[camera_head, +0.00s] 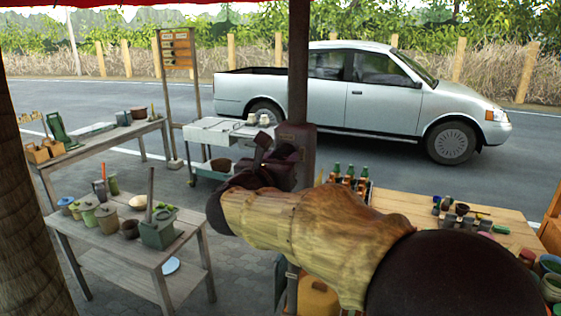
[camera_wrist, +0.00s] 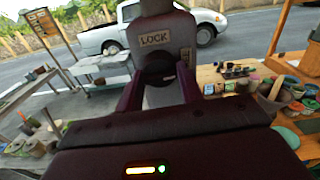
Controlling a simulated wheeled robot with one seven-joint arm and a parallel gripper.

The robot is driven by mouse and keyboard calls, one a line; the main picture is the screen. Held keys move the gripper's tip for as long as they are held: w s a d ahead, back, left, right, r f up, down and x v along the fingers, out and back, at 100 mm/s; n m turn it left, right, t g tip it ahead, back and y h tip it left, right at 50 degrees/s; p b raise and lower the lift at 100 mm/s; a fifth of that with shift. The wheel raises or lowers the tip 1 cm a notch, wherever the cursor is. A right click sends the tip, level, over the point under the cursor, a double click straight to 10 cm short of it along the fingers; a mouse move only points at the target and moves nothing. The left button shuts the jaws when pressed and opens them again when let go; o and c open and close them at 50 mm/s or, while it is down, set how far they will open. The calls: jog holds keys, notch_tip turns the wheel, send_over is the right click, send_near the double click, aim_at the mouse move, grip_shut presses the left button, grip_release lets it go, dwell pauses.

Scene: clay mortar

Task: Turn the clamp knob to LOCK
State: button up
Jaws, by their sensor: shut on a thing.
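The clamp (camera_wrist: 155,22) is a grey-brown plate with a LOCK label (camera_wrist: 154,39) on its upper face. A second, sideways label at its right is too small to read. The dark round clamp knob (camera_wrist: 157,72) sits below the LOCK label. My gripper (camera_wrist: 159,80) has its two purple fingers at the left and right of the knob and is shut on it. The knob's pointer cannot be made out. In the head view my gripper (camera_head: 275,160) is at the dark post; my forearm and wrist hide the knob there.
The post (camera_head: 298,60) rises behind my gripper. A wooden table with bottles and small pots (camera_head: 410,206) stands at right. A table with jars (camera_head: 90,225), a bench (camera_head: 90,140) and a metal cart (camera_head: 215,130) stand at left. A silver pickup (camera_head: 370,95) is on the road behind.

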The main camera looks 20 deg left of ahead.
jog(key=n+b, duration=0.2)
jog(key=n, duration=0.1)
jog(key=shift+f, duration=0.15)
jog(key=n+b, duration=0.1)
jog(key=n, duration=0.3)
jog(key=shift+n+b, duration=0.35)
jog(key=shift+n, duration=0.05)
jog(key=n, duration=0.5)
jog(key=shift+r+p, duration=0.3)
jog(key=shift+p, duration=0.05)
jog(key=shift+n+p, duration=0.55)
jog(key=shift+n, duration=1.65)
jog(key=o, duration=1)
